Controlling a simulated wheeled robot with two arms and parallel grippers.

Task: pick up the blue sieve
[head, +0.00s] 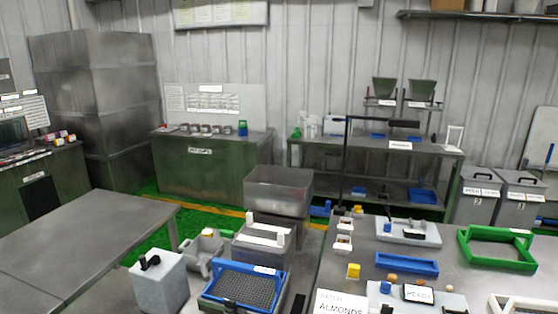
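The blue sieve (283,290) is a rectangular blue frame around dark mesh, with a small white label at its back edge. It is at the bottom centre of the head view, near me, and looks slightly tilted. The lower picture edge is close to its front, and what supports it is mostly hidden. Neither of my grippers can be made out in this view, and nothing is seen holding the sieve.
A grey box with a black handle (158,284) is left of the sieve. A translucent bin (278,192) stands behind it. On the right table are a blue tray (407,264), a green frame (497,263) and an almonds sign (340,304). The left table (85,235) is bare.

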